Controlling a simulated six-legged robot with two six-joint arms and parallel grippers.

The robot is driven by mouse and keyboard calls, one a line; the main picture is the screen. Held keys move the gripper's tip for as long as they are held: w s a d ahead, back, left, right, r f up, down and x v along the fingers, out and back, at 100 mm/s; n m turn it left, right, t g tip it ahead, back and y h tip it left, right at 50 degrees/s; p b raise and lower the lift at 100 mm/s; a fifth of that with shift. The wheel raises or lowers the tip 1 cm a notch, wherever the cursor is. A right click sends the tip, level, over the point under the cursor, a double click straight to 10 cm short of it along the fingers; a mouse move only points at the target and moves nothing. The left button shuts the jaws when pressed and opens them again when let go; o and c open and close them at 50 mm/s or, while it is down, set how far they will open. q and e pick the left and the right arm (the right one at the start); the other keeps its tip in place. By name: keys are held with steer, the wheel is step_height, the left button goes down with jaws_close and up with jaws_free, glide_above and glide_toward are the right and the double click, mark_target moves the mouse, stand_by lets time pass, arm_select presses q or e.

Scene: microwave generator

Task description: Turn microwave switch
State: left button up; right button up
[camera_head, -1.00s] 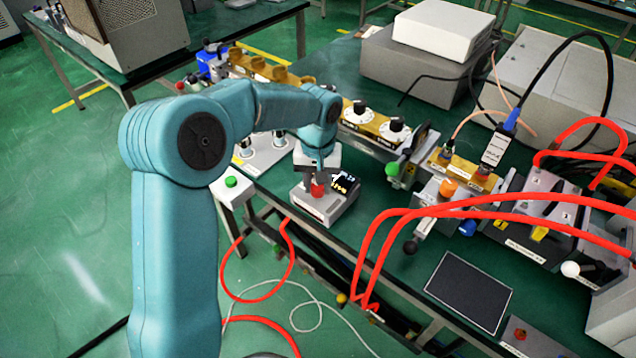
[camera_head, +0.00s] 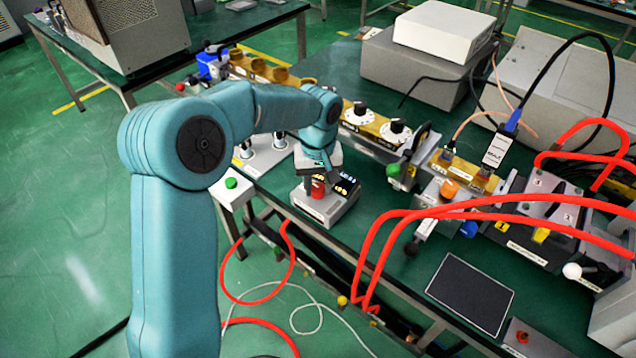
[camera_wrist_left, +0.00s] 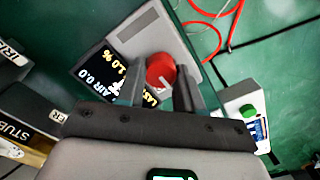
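The microwave switch appears as a red knob (camera_head: 318,188) on a small grey box (camera_head: 328,207) with a dark lit display (camera_head: 346,188). My left gripper (camera_head: 320,182) points down at it from above. In the left wrist view the red knob (camera_wrist_left: 160,72) sits between the two fingers of my left gripper (camera_wrist_left: 161,84), one on each side, and they look closed against it. A white mark shows on the knob. The display (camera_wrist_left: 112,78) shows text and numbers, partly covered by a finger. My right gripper is not in view.
A small box with a green button (camera_head: 231,183) stands left of the knob box. Dials (camera_head: 394,132) and metal fittings stand behind it. Red hoses (camera_head: 480,207) loop across the right side. A dark flat panel (camera_head: 470,292) lies at the front right of the green table.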

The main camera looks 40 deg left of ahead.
mark_target(317, 187)
arm_select(q)
steer(key=o, duration=0.3)
steer(key=shift+o, duration=0.2)
step_height(317, 187, up, 16)
steer(key=p, duration=0.2)
steer(key=shift+r, duration=0.2)
steer(key=shift+s, duration=0.15)
